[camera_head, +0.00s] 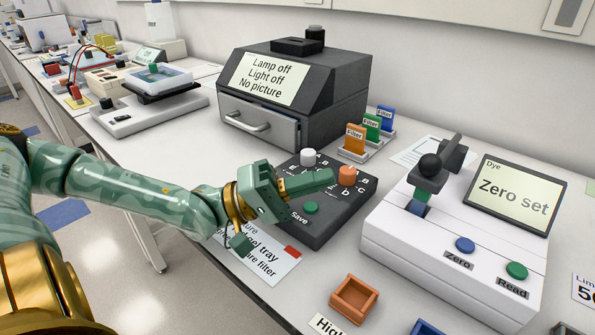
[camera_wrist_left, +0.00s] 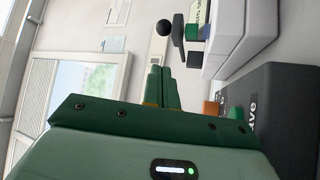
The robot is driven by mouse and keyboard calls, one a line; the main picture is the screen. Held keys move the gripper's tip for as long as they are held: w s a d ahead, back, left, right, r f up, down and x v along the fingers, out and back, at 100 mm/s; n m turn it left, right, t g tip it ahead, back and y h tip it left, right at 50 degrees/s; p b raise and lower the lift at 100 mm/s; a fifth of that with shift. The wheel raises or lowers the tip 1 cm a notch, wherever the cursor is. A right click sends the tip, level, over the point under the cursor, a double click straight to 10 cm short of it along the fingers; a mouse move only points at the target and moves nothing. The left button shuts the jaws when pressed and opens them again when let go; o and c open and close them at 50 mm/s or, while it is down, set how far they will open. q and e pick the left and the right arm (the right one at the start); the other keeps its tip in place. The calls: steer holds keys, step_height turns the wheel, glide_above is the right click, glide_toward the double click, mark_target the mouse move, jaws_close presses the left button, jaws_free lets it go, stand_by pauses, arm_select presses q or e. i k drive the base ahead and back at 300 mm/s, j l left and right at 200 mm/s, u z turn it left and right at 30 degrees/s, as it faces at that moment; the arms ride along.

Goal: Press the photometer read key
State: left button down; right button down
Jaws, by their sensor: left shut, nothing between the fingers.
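The photometer (camera_head: 420,250) is a white instrument at the right of the bench; its tilted screen (camera_head: 512,195) reads "Dye Zero set". The green Read key (camera_head: 516,271) is at its front right, with the blue Zero key (camera_head: 465,245) to its left. My left gripper (camera_head: 328,178) is shut and empty, above the dark control box and left of the photometer, apart from the Read key. Its closed green fingers (camera_wrist_left: 160,88) show in the left wrist view, with part of the photometer (camera_wrist_left: 252,35) at upper right. My right gripper is in neither view.
The dark control box (camera_head: 330,222) with knobs and a green Save button (camera_head: 310,208) lies under my left gripper. A black-knobbed lever (camera_head: 430,166) stands on the photometer. An orange tray (camera_head: 353,298) sits in front. Filters (camera_head: 355,139) and a dark imaging cabinet (camera_head: 335,95) stand behind.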

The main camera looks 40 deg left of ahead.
mark_target(516, 270)
steer(key=k, duration=1)
